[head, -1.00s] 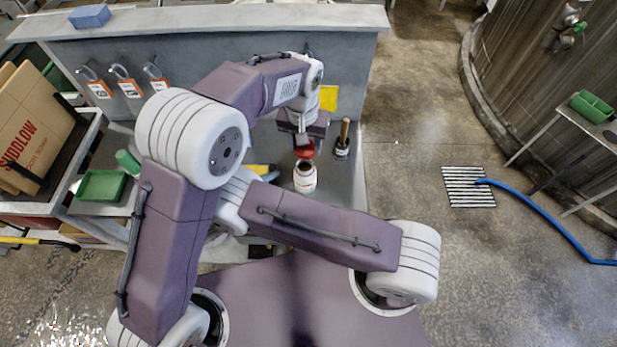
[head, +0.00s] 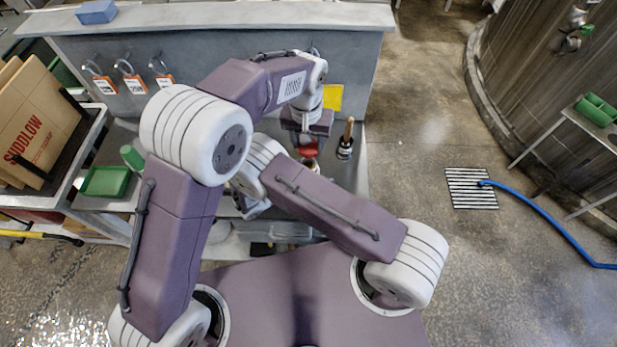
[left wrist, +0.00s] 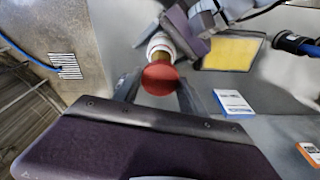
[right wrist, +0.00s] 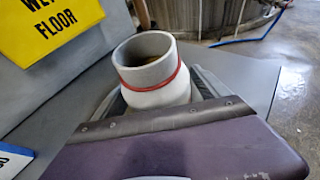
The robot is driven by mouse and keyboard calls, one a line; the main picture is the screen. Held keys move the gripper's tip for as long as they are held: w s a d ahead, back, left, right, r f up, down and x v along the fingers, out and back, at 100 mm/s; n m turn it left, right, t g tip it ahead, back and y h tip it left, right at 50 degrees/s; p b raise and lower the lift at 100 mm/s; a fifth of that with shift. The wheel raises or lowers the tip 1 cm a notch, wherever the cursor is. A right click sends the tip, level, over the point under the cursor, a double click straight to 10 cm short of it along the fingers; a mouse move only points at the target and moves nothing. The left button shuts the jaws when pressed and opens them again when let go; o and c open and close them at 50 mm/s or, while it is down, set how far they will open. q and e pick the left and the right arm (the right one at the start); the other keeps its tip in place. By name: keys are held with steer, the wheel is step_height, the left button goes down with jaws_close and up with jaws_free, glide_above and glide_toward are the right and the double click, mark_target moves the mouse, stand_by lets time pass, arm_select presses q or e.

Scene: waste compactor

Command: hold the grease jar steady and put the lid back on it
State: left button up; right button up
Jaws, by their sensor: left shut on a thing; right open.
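The red lid (left wrist: 160,79) is between the fingers of my left gripper (left wrist: 158,90), which is shut on it. In the head view the lid (head: 308,150) is held just above the jar. The grease jar (right wrist: 152,80) is white with a thin red band, and its mouth is open with brownish contents inside. It stands upright, mostly hidden behind my right forearm in the head view. My right gripper (right wrist: 155,100) is open with its fingers on either side of the jar; contact cannot be told. The left wrist view shows the jar (left wrist: 160,43) beyond the lid.
A brush with a wooden handle in a dark holder (head: 345,146) stands just right of the jar. A yellow floor sign (right wrist: 48,28) is behind it. A green tray (head: 105,181) and a cardboard box (head: 38,125) are at the left. A raised wall (head: 200,70) bounds the back.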

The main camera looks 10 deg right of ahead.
steer(key=shift+w+d+f, duration=0.1)
steer(key=shift+d, duration=0.1)
jaws_close()
arm_select(q)
glide_above(309, 168)
steer(key=shift+s+a+f, duration=0.1)
steer(key=shift+s+f, duration=0.05)
steer(key=shift+f, duration=1.1)
steer(key=shift+s+a+f, duration=0.1)
steer(key=shift+f, duration=1.15)
steer(key=shift+f, duration=0.9)
steer(key=shift+f, duration=0.55)
